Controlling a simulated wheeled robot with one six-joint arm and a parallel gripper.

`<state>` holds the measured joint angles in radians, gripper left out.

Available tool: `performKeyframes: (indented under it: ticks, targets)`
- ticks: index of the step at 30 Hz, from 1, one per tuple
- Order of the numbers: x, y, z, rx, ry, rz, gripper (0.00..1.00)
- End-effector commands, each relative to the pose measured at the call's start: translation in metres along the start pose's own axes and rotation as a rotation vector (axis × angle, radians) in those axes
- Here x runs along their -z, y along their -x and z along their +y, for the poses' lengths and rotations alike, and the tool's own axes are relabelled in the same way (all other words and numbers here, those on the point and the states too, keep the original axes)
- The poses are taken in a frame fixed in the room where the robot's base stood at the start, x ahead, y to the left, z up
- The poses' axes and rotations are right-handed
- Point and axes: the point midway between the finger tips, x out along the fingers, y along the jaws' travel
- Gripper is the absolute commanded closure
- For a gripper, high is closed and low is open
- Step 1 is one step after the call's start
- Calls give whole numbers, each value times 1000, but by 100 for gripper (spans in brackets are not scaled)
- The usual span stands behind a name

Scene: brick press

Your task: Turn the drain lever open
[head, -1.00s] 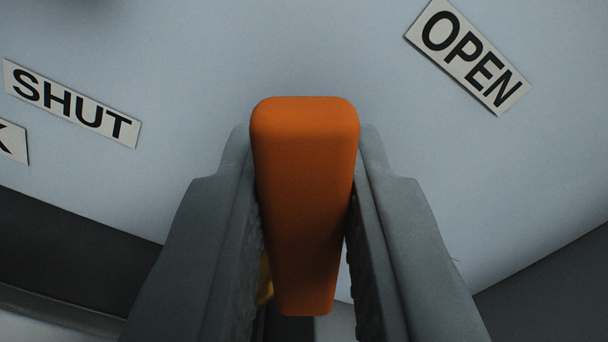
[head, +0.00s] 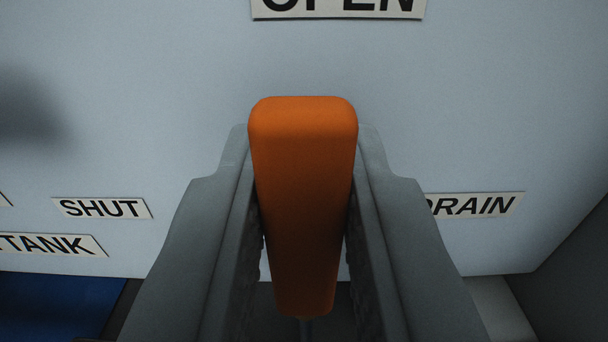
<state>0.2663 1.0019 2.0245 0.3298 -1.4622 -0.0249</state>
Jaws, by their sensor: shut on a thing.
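The orange lever handle (head: 303,200) fills the middle of the head view, with its rounded end toward the top. My gripper (head: 303,160) has one grey finger on each side of it and is shut on it. The OPEN label (head: 338,8) is at the top edge, straight above the handle's end and partly cut off. The DRAIN label (head: 474,205) is at the right, partly behind my right finger. The lever's pivot is not clearly visible.
A pale blue-grey panel (head: 430,110) lies behind the lever. A SHUT label (head: 102,208) and a TANK label (head: 50,245) are at the lower left. A blue surface (head: 50,305) shows at the bottom left. A dark blurred shadow falls on the panel at the left.

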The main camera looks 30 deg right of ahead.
Motion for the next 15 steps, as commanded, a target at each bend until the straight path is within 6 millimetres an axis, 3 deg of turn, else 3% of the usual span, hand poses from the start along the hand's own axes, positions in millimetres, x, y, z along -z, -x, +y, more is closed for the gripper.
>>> performKeyframes:
  ticks: [11, 12, 15]
  targets:
    - [-2, 1, 1, 0, -3, -4, 100]
    - [-2, 1, 1, 0, -3, -4, 78]
    - [-2, 1, 1, 0, -3, -3, 60]
